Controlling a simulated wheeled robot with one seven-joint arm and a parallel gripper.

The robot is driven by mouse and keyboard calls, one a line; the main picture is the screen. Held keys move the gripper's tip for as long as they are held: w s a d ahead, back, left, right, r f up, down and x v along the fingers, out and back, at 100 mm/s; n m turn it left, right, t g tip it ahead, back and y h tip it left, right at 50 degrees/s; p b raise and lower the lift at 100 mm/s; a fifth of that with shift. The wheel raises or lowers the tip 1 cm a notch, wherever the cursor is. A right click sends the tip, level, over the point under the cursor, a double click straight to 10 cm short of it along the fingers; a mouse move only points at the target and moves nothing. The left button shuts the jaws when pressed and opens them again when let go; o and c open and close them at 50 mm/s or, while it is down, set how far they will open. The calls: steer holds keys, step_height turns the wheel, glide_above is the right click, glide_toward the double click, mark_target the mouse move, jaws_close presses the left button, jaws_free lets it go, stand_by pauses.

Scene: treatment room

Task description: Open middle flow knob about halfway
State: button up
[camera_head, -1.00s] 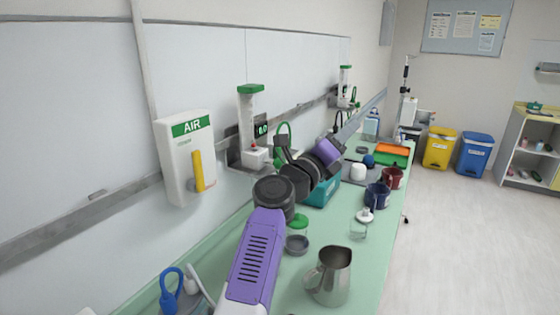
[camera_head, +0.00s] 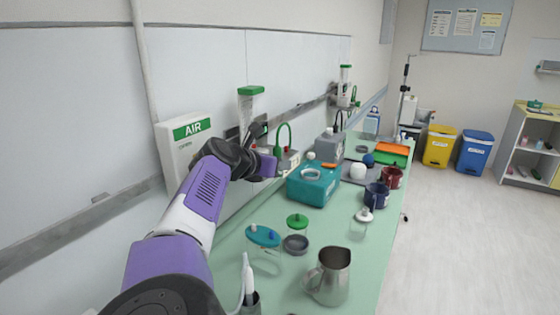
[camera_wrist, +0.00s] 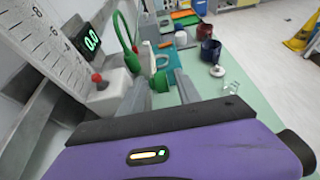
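The middle flow unit has a clear tube with a green cap (camera_head: 250,91) on the wall rail. My arm hides much of its lower part. In the wrist view I see its scale panel (camera_wrist: 45,38), a display (camera_wrist: 91,40) reading 0.0, a small red knob (camera_wrist: 97,78) on a white block and a green hose (camera_wrist: 124,30). A green cylindrical piece (camera_wrist: 160,80) shows between my fingers; I cannot tell if it is the flow knob or if it touches a finger. My gripper (camera_wrist: 163,90) is open, its grey fingers apart. Its fingers are not clear in the head view.
A white AIR box (camera_head: 186,145) is left on the wall, partly behind my arm. The green counter (camera_head: 330,228) holds a teal box (camera_head: 314,184), a steel jug (camera_head: 329,277), a blue mug (camera_head: 376,196) and a red mug (camera_head: 392,177). Another flow unit (camera_head: 345,90) is farther along.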

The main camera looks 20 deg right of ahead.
steer(key=shift+x, duration=1.2)
steer(key=shift+d+f, duration=0.1)
jaws_close()
